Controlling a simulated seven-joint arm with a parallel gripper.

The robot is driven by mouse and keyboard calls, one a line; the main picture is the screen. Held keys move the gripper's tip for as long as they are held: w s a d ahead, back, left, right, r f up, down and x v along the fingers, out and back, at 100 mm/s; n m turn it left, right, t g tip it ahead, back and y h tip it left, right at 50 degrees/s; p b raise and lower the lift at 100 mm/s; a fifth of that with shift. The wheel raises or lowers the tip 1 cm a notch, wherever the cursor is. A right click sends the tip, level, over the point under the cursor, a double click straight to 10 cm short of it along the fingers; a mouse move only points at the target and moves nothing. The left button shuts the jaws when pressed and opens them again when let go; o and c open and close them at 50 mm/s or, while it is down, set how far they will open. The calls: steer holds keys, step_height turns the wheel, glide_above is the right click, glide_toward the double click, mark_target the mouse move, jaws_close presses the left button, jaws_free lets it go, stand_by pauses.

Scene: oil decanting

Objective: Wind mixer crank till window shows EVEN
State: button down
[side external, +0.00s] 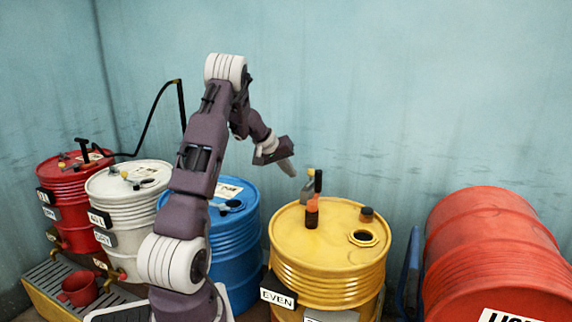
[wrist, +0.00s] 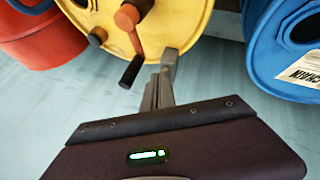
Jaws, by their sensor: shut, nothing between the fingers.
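The yellow drum (side external: 325,265) stands upright right of my arm. Its mixer crank (side external: 312,213) is on the lid, with an orange part and an upright black handle (side external: 318,181). In the wrist view the crank shows an orange arm (wrist: 128,18) and the black handle (wrist: 131,71). The small window (side external: 278,298) low on the drum's front reads EVEN. My gripper (side external: 289,167) is shut and empty, in the air above and left of the handle in the side view. In the wrist view its fingers (wrist: 159,88) are beside the handle, apparently not touching it.
A black cap (side external: 367,214) and an open bung hole (side external: 362,238) are on the lid. A blue drum (side external: 240,240) is left, a red drum (side external: 480,250) lies right. White and red drums stand further left.

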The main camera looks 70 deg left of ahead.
mark_target(316, 175)
steer(key=w+d+f, duration=0.1)
steer(key=w+f, duration=0.1)
steer(key=w, duration=0.3)
steer(key=shift+w+f, duration=0.2)
steer(key=shift+w, duration=0.05)
steer(key=shift+w, duration=0.1)
steer(key=w+m+h, duration=0.1)
steer(key=m, duration=0.1)
steer(key=w+d+m+h, duration=0.1)
steer(key=m+h, duration=0.1)
steer(key=shift+w, duration=0.35)
steer(key=shift+w+d, duration=0.7)
steer(key=shift+d, duration=0.15)
steer(key=shift+w+d, duration=0.65)
steer(key=shift+d, duration=0.3)
